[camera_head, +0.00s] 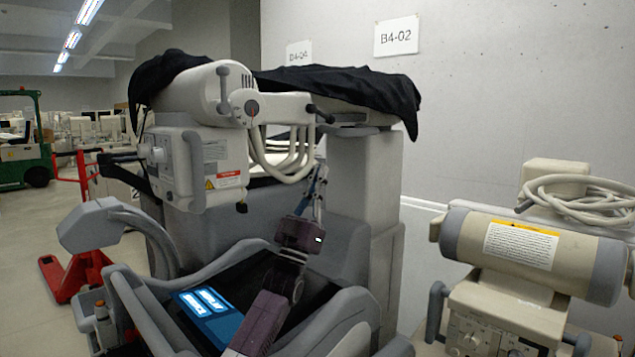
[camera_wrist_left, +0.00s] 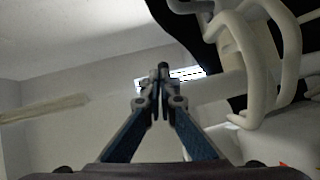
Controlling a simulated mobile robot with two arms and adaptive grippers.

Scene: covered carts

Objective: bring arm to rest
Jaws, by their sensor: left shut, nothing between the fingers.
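My left gripper (camera_head: 318,170) is raised in front of the covered cart (camera_head: 365,185), near the cart's hanging cables (camera_head: 280,165). In the left wrist view the fingers of the left gripper (camera_wrist_left: 160,75) meet at the tips, shut with nothing between them. The cables (camera_wrist_left: 262,100) loop close by on the right of that view; I cannot tell whether the fingers touch them. My left arm (camera_head: 262,320) reaches up from the bottom of the head view. My right gripper is in neither view.
A black cloth (camera_head: 345,92) lies over the cart's top. A beige machine with a cylinder (camera_head: 580,262) and coiled hose (camera_head: 575,195) stands at right. A red pallet jack (camera_head: 75,275) and green forklift (camera_head: 22,140) are at left. Open floor (camera_head: 30,225) shows at left.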

